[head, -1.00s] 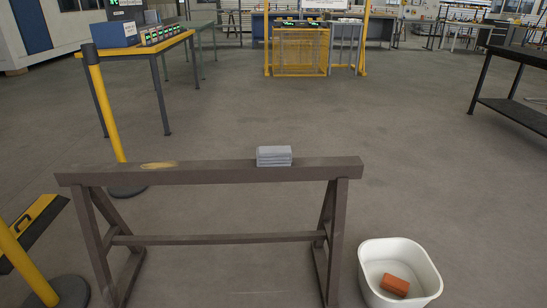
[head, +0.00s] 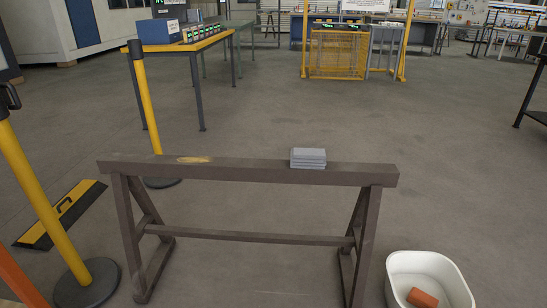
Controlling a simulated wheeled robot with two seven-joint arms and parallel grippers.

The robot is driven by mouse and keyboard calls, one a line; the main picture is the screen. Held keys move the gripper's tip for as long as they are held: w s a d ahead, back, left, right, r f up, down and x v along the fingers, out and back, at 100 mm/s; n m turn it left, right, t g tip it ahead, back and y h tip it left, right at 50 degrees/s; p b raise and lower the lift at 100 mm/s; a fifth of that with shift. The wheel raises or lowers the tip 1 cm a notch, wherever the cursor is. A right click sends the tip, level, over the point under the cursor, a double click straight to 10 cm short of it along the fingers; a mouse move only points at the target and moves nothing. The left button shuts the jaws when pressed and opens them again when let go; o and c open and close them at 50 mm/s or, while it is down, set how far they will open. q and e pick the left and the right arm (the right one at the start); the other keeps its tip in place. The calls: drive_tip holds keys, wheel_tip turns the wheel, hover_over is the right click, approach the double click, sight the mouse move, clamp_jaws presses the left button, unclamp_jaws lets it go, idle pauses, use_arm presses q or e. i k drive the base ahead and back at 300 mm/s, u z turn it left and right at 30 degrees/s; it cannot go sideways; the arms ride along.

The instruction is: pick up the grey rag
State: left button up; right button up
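The grey rag (head: 308,158) lies folded in a small stack on top of a brown trestle (head: 250,171), right of the middle of its beam. Nothing covers it. Neither of my grippers shows in the head view.
A white tub (head: 458,289) with an orange-red block (head: 422,298) in it stands on the floor right of the trestle. Yellow posts (head: 42,205) and a black-yellow floor piece (head: 62,214) are at the left. A table (head: 188,41) stands behind.

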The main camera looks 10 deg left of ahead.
sight(301, 158)
drive_tip(key=u, duration=0.2)
drive_tip(key=k, duration=0.35)
drive_tip(key=z, duration=1)
drive_tip(key=i, duration=1.25)
